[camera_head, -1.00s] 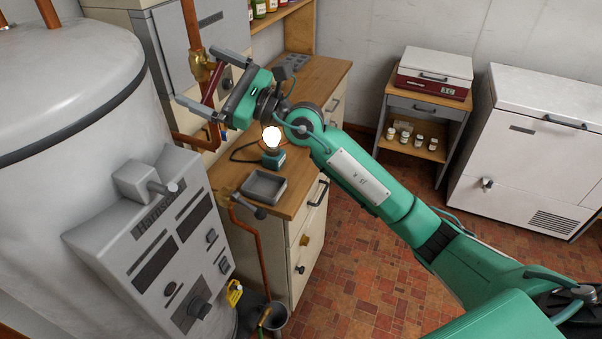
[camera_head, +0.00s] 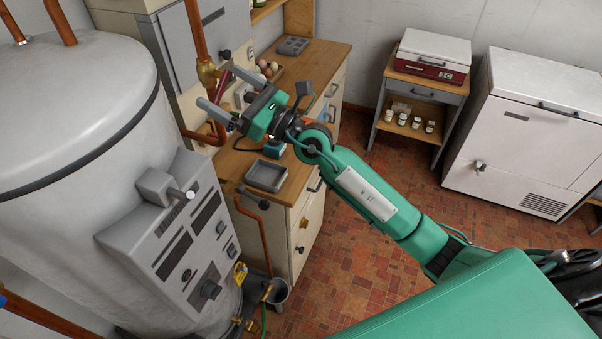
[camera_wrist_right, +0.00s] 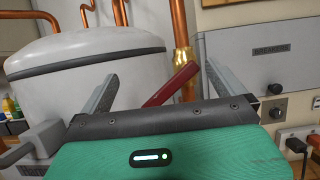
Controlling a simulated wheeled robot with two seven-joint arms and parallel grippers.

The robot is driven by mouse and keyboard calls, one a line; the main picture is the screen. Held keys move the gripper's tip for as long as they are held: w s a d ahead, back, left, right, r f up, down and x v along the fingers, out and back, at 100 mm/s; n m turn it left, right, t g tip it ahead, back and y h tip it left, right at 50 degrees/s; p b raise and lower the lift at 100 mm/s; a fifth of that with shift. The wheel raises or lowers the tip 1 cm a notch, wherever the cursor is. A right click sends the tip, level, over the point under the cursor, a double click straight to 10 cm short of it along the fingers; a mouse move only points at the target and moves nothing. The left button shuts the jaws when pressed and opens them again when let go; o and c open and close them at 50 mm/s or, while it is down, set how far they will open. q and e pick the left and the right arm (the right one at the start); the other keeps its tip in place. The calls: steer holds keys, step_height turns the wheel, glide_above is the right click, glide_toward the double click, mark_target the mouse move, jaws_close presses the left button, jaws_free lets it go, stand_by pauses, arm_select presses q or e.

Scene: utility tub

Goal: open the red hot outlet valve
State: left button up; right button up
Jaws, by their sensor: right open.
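The red lever handle (camera_head: 222,88) of the hot outlet valve slants down from beside the brass valve body (camera_head: 207,73) on a vertical copper pipe. In the right wrist view the red lever (camera_wrist_right: 172,84) slants between the fingers, and the brass body (camera_wrist_right: 184,62) stands behind it. My right gripper (camera_head: 219,87) is open, its fingers on either side of the lever; it also shows in the right wrist view (camera_wrist_right: 160,75). I cannot tell whether either finger touches the lever. My left gripper is not in view.
A large grey tank (camera_head: 70,120) with a sloped control panel (camera_head: 180,245) stands at left. A wooden-topped bench (camera_head: 320,63) holds a grey tray (camera_head: 266,175). Copper pipes and a grey wall box (camera_wrist_right: 250,65) are close by the valve. The tiled floor at centre is clear.

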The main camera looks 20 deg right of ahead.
steer(key=f+b+v, duration=0.1)
steer(key=b+v, duration=0.4)
steer(key=v, duration=0.6)
steer(key=w+d+f+m+h, duration=0.3)
steer(key=f+m, duration=0.3)
steer(key=f, duration=0.3)
steer(key=w+d+f+m+t+h+b, duration=0.1)
steer(key=f+m, duration=0.4)
steer(key=f, duration=0.5)
steer(key=w+d+f+m+h, duration=0.4)
steer(key=w+f+m+h, duration=0.1)
steer(key=f, duration=0.4)
steer(key=shift+w+d+f+m+t, duration=0.3)
steer(key=shift+m, duration=0.5)
